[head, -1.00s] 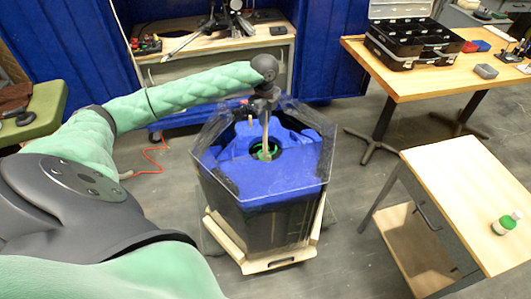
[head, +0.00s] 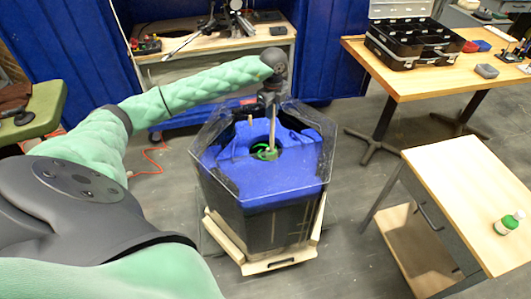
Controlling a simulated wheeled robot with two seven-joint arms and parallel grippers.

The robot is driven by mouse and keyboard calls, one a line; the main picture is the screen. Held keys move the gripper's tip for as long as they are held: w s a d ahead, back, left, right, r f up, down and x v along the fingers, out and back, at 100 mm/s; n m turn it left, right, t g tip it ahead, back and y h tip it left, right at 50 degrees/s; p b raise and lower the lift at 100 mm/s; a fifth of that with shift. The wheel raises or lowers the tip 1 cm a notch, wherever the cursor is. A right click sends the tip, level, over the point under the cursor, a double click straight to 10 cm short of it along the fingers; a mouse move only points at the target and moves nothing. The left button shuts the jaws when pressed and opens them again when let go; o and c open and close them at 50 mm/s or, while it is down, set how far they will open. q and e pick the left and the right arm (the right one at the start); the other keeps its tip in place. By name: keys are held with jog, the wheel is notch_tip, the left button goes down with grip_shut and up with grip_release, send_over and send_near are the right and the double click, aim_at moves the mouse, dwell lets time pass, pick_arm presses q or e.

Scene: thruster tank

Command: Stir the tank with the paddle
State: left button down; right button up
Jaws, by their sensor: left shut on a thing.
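The tank (head: 262,215) is a hexagonal, dark-walled vessel with a clear rim and a blue top that has a round opening in the middle. My left gripper (head: 271,92) is above the tank and shut on the paddle (head: 273,128). The paddle's thin shaft points down, nearly upright, into the opening. A green piece (head: 266,152) shows at the shaft's lower end, in the opening. Whatever lies deeper in the opening is hidden. My right gripper is out of view.
The tank stands on a light wooden base (head: 280,264). A small wooden-topped cart (head: 455,185) with a green bottle (head: 507,224) is at the right. A wooden table (head: 420,85) with an open black case (head: 412,45) is behind it. Grey floor is clear between them.

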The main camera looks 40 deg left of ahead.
pick_arm(q)
jog(key=shift+a, duration=0.1)
jog(key=shift+s, duration=2.2)
jog(key=w+b, duration=0.1)
jog(key=w, duration=0.3)
jog(key=shift+w, duration=0.2)
